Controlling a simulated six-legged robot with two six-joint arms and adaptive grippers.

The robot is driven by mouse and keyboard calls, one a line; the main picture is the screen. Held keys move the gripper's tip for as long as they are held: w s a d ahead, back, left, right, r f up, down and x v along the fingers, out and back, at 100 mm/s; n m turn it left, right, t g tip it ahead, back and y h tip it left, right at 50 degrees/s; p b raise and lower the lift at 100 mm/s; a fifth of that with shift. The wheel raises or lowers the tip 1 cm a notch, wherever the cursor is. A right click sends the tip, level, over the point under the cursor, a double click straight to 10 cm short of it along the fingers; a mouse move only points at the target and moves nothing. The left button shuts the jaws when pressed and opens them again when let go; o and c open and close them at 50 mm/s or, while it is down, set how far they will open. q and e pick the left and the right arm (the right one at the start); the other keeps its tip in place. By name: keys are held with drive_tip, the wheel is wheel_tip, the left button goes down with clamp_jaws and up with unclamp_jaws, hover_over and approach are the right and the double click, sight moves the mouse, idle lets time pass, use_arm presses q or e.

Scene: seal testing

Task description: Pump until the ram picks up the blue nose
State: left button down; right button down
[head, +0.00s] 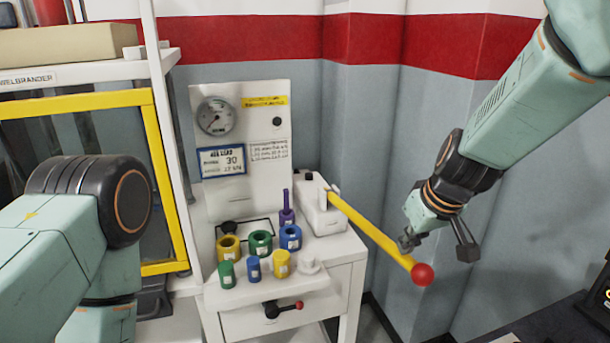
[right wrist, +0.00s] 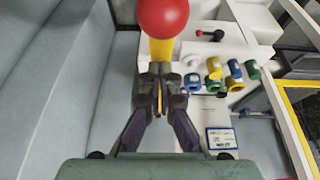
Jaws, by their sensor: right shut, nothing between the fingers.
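The white pump (head: 322,212) has a yellow lever (head: 372,232) sloping down to the right, with a red ball (head: 422,274) at its end. My right gripper (head: 406,243) is shut and empty beside the lever, just short of the ball. In the right wrist view its fingertips (right wrist: 160,72) overlap the yellow lever near the red ball (right wrist: 163,14); I cannot tell whether they touch it. A wide blue piece (head: 290,237) and a slim blue piece (head: 253,268) stand on the white bench. The ram is not clearly made out. My left gripper is out of view.
Green, yellow and purple pieces crowd the bench (head: 345,250). A yellow-framed shelf unit (head: 160,180) stands left.

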drive_tip(key=shift+f, duration=0.15)
drive_tip(key=shift+f+b, duration=0.55)
wheel_tip(320, 180, down, 12)
drive_tip(key=b, duration=1.1)
drive_tip(key=shift+s+f+b, duration=0.25)
drive_tip(key=shift+s+b, duration=0.05)
drive_tip(key=shift+b, duration=0.1)
idle(2.7)
drive_tip(key=shift+d, duration=0.1)
drive_tip(key=r+p, duration=0.7)
drive_tip(key=r, duration=0.2)
drive_tip(key=r+p, duration=0.4)
drive_tip(key=r, duration=0.1)
drive_tip(key=shift+w+p, duration=0.3)
drive_tip(key=shift+p, duration=0.05)
drive_tip(key=shift+f, duration=0.15)
